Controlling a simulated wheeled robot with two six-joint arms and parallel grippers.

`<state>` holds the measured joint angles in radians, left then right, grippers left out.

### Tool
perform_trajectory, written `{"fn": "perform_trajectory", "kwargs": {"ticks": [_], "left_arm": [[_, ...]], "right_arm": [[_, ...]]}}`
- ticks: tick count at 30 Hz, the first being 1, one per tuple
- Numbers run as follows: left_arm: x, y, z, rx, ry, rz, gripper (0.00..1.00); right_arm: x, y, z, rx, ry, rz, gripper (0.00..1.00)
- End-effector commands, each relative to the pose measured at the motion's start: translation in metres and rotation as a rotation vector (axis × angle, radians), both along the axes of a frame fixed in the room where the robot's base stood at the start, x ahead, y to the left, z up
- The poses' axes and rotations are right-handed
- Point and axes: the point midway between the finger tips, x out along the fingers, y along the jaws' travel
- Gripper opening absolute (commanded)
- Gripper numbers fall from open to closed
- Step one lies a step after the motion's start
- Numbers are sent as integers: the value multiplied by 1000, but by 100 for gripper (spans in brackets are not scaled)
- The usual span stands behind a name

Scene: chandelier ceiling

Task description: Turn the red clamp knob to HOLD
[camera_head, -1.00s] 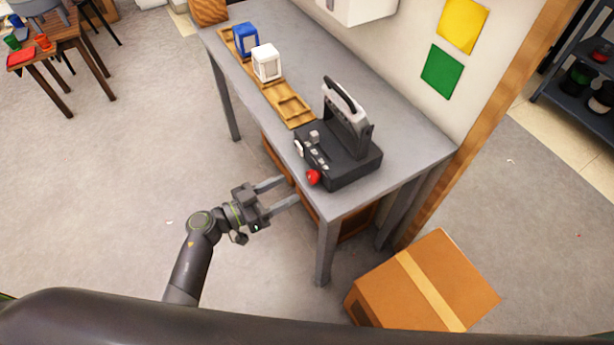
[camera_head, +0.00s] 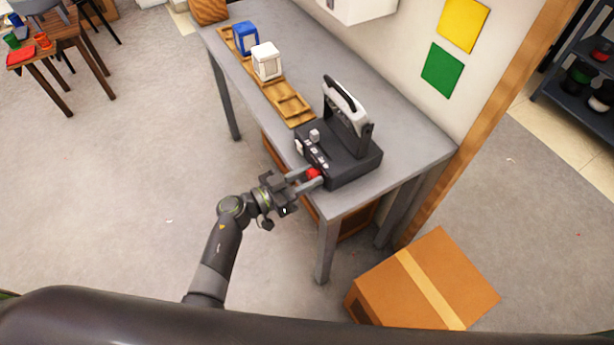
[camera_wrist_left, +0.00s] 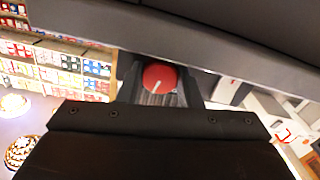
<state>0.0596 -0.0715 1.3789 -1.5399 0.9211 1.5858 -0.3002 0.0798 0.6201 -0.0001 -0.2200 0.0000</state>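The red clamp knob (camera_head: 314,173) is on the front side of a black machine (camera_head: 352,163) with a raised grey-and-black handle. My left gripper (camera_head: 312,177) is at the knob, with one finger on each side of it. The left wrist view shows the round red knob (camera_wrist_left: 160,77) with a white pointer line, between the fingers. The fingers are apart; whether they touch the knob I cannot tell. The HOLD mark cannot be read. My right gripper is not in view.
The machine stands on a grey table (camera_head: 400,150). A wooden tray (camera_head: 290,104) holds a blue block (camera_head: 246,39) and a white block (camera_head: 267,62) behind it. A cardboard box (camera_head: 422,283) is on the floor at the right of the table.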

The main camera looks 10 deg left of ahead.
Motion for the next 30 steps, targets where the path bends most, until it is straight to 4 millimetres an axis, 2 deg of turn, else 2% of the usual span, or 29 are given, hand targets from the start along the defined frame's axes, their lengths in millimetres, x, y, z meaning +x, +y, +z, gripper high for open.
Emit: {"fn": "perform_trajectory", "kwargs": {"ticks": [1, 3, 4, 14, 30], "left_arm": [[0, 0, 0, 0, 0, 0, 20], [0, 0, 0, 0, 0, 0, 11], [0, 0, 0, 0, 0, 0, 9], [0, 1, 1, 38, -50, 1, 9], [-1, 1, 1, 255, -349, 1, 9]], "right_arm": [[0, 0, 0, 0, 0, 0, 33], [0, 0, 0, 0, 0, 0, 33], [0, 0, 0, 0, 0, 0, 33], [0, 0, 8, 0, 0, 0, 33], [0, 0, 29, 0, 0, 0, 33]]}}
